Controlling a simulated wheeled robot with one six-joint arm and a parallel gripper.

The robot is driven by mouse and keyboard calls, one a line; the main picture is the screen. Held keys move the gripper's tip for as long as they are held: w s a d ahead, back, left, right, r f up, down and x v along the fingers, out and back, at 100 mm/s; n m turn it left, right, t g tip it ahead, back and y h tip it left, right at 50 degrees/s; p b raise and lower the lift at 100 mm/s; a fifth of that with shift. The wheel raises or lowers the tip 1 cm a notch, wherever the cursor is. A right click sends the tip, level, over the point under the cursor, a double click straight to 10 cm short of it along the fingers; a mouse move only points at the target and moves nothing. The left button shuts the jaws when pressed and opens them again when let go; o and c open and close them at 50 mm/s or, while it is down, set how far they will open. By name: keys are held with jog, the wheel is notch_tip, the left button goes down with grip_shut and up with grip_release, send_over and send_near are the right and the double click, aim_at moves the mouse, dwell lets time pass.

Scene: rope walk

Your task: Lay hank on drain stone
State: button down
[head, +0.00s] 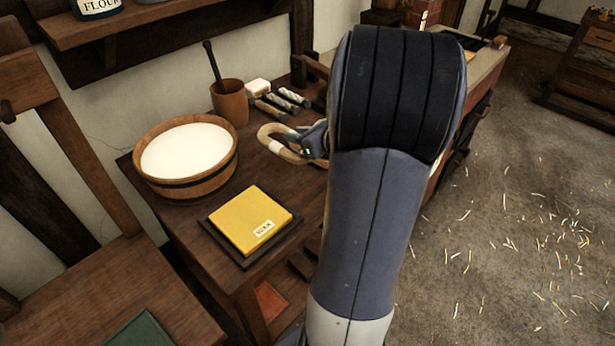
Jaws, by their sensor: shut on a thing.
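The hank (271,141) is a tan rope loop with a pale band, left of my arm and above the dark wooden table. My gripper (306,145) is shut on its right side, partly hidden behind my arm. The loop sticks out to the left, right of the wooden tub and clear of it. I cannot pick out the drain stone for certain; my arm covers much of the table's right side.
On the table (190,222) stand a wooden tub (157,187) of white stuff, a brown pot (229,104) with a dark handle, several small rolls (272,109), and a yellow labelled block (247,215) on a dark slab. A chair-like wooden piece (130,290) is front left. The straw-strewn floor is open at right.

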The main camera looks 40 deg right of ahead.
aim_at(300, 170)
notch_tip(300, 170, down, 8)
jog(key=shift+f+b, duration=0.25)
jog(key=shift+b, duration=0.45)
jog(key=shift+f, duration=0.2)
jog(key=c, duration=1.3)
grip_release()
jog(key=shift+o, duration=0.2)
jog(key=shift+r, duration=0.1)
